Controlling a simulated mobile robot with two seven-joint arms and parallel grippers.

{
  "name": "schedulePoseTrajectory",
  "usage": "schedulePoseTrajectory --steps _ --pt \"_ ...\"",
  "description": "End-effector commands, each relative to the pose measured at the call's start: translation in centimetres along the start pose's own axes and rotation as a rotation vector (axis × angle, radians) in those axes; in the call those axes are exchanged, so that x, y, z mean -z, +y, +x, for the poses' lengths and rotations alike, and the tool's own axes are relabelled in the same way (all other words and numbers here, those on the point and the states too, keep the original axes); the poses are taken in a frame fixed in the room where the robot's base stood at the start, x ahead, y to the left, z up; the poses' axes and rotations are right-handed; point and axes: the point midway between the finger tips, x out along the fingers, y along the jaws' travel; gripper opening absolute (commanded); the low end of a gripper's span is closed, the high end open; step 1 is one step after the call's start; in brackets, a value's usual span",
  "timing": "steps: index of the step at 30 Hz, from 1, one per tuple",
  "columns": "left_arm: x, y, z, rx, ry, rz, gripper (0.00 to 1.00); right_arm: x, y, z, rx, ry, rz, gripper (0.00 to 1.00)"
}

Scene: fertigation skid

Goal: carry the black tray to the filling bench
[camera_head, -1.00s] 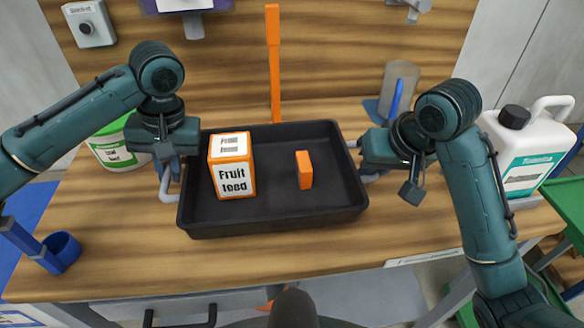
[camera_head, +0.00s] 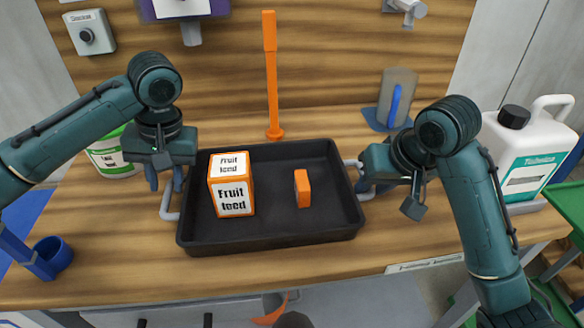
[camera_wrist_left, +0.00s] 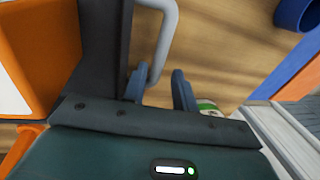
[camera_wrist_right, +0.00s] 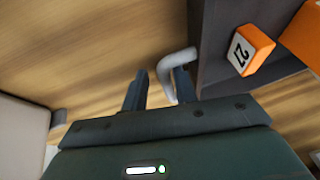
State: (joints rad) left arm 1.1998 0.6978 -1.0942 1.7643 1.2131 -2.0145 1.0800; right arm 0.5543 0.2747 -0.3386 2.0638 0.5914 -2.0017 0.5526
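The black tray (camera_head: 275,232) sits level on the wooden bench (camera_head: 110,260). It holds an orange box labelled "Fruit feed" (camera_head: 232,185) and a small orange block (camera_head: 302,188), marked 27 in the right wrist view (camera_wrist_right: 250,50). My left gripper (camera_head: 165,182) is open at the tray's left grey handle (camera_head: 167,205); the left wrist view shows the handle (camera_wrist_left: 165,40) reaching toward the space between parted fingers (camera_wrist_left: 160,92). My right gripper (camera_head: 362,182) is at the right handle; the right wrist view shows parted fingers (camera_wrist_right: 158,90) with the handle (camera_wrist_right: 180,62) close to one finger.
A white tub (camera_head: 112,155) stands behind my left gripper. A blue cup (camera_head: 52,255) is at the front left. A white jug (camera_head: 525,150) stands at the right, and a grey cylinder (camera_head: 397,97) at the back right. An orange upright tool (camera_head: 271,80) stands behind the tray.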

Motion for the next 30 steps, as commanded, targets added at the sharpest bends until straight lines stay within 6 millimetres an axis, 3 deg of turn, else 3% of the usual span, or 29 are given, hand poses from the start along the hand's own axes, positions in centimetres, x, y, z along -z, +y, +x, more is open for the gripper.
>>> schedulePoseTrajectory --steps 1,13,30 --pt "-0.7 0.8 1.6 0.003 -0.025 0.02 0.33 -0.2 0.0 0.5 0.002 0.001 -0.002 0.33" --pt "-0.7 0.9 0.9 0.0 -0.021 0.023 0.34 -0.2 -0.2 0.5 0.008 0.002 -0.005 0.34" --pt "-0.8 0.5 -7.5 0.004 0.008 0.006 0.34 -0.1 -0.3 0.1 0.009 0.002 -0.006 0.34"
